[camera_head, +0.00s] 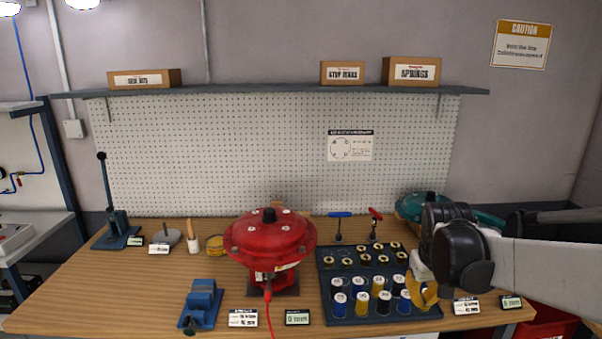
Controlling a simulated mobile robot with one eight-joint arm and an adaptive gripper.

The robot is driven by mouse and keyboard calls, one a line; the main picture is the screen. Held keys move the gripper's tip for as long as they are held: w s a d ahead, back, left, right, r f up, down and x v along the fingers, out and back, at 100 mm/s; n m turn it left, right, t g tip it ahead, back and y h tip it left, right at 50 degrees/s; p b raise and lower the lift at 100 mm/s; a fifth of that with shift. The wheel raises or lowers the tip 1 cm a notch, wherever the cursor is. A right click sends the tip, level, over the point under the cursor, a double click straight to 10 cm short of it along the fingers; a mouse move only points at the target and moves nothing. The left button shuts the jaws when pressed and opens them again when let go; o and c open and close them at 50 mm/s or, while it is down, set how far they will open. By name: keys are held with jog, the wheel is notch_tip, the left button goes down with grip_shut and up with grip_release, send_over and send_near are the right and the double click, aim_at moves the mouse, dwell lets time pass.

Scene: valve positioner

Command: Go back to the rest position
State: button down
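My arm (545,262) reaches in from the right edge over the right end of the wooden workbench (130,285). My gripper (424,294) points down at the right edge of the dark tray (347,319) and partly hides that side. Its yellowish fingers are small and partly covered by the wrist, so I cannot tell whether they are open or hold anything. The red valve actuator (270,238) stands upright at the middle of the bench, apart from my gripper.
The tray holds several blue, yellow and white-topped cylinders and brass rings. Blue (339,216) and red (375,213) T-handled tools stand behind. A blue vise (202,303) is front left. A teal object (410,204) lies behind my wrist. A shelf (250,93) spans the pegboard.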

jog(key=s+a+r+t, duration=0.1)
jog(key=s+a, duration=0.2)
jog(key=s, duration=0.3)
jog(key=s+a+r+t, duration=0.1)
jog(key=s+a, duration=0.2)
jog(key=s, duration=0.4)
jog(key=s+a+r+t+y, duration=0.1)
jog(key=s+a+t, duration=0.1)
jog(key=s, duration=0.4)
jog(key=shift+s+a+r, duration=0.15)
jog(key=shift+s+a, duration=0.15)
jog(key=shift+a, duration=0.4)
dwell(0.3)
